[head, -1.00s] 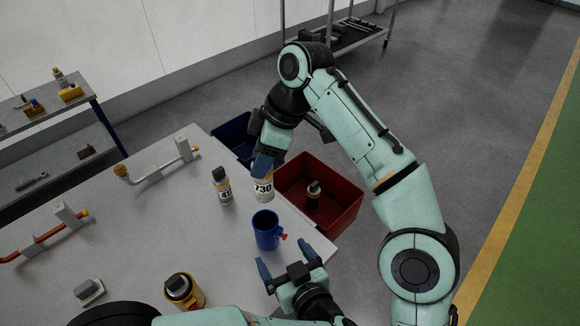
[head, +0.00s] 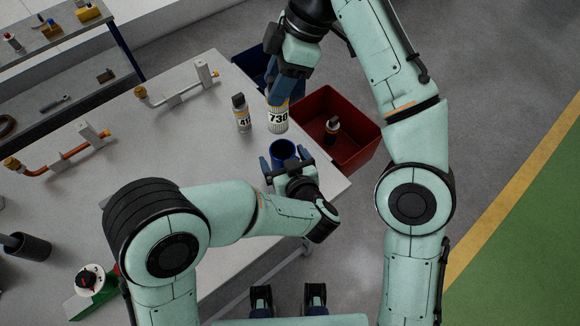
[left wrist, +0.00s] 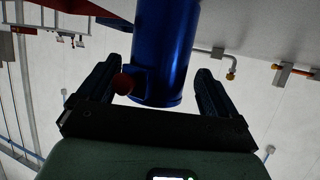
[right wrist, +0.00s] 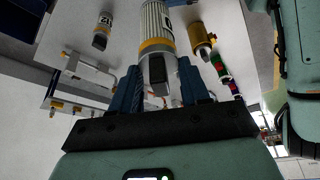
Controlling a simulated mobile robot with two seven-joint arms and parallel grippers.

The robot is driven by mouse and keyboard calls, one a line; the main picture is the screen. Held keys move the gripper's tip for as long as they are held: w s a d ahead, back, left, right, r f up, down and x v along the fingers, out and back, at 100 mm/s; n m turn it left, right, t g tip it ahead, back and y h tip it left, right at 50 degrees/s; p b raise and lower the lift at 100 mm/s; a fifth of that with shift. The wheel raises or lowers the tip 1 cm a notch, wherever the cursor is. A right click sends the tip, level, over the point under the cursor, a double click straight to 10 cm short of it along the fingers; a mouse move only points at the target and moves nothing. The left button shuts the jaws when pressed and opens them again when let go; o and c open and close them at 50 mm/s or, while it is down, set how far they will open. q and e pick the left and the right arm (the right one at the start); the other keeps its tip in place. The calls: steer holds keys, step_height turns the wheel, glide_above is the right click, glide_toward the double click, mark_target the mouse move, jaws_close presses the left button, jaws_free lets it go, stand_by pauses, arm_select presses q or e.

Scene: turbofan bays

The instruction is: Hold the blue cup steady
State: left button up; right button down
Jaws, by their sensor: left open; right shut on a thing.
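The blue cup (head: 284,149) stands upright near the table's front right edge. My left gripper (head: 286,165) is open, with its fingers at either side of the cup's near side. In the left wrist view the blue cup (left wrist: 166,50) lies between the spread fingers, with visible gaps and a red knob at its lower left. My right gripper (head: 283,92) is shut on the white 730 bottle (head: 278,121), just behind the cup. The 730 bottle (right wrist: 155,28) also shows between the fingers in the right wrist view. My left gripper hides the cup's lower part.
A dark-capped 412 bottle (head: 243,118) stands left of the 730 bottle. A red bin (head: 354,148) holding a dark bottle is at the right, and a blue bin (head: 250,66) is behind. Pipe fittings (head: 180,88) lie on the table's left. Open floor lies beyond.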

arm_select(q)
steer(key=shift+w+a+f, duration=0.2)
steer(key=shift+w+f, duration=0.05)
steer(key=shift+w, duration=0.4)
steer(key=c, duration=1.2)
arm_select(e)
steer(key=shift+s+f, duration=0.1)
steer(key=shift+f, duration=1.85)
